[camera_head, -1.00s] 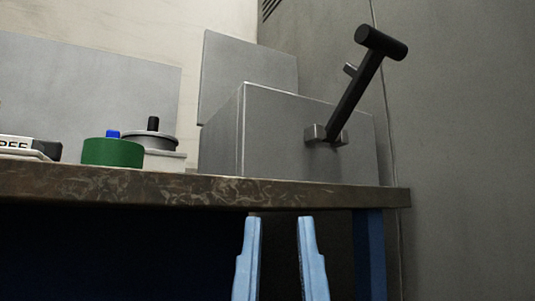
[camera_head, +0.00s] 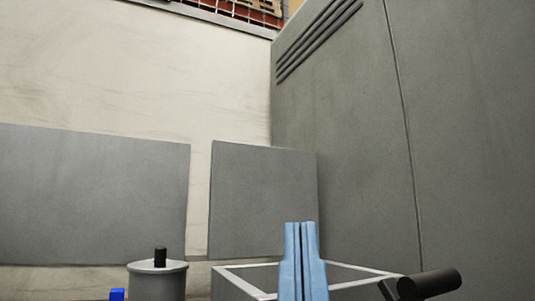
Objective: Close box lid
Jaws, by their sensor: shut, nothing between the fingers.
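The grey metal box (camera_head: 236,283) is at the bottom of the head view, and its open top shows a pale rim. Its lid (camera_head: 262,195) is a flat grey panel standing upright behind the opening. My gripper (camera_head: 300,224) has two blue fingers pressed together with nothing between them. It points up in front of the box and overlaps the rim and the lower right part of the lid in the picture. I cannot tell whether it touches the box. The fingers hide part of the opening.
A black handle (camera_head: 430,284) sticks out at the box's right. A grey canister (camera_head: 157,280) with a black knob and a blue knob (camera_head: 117,294) stand to the left. Another upright grey panel (camera_head: 90,195) is at far left. Grey walls close the right side.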

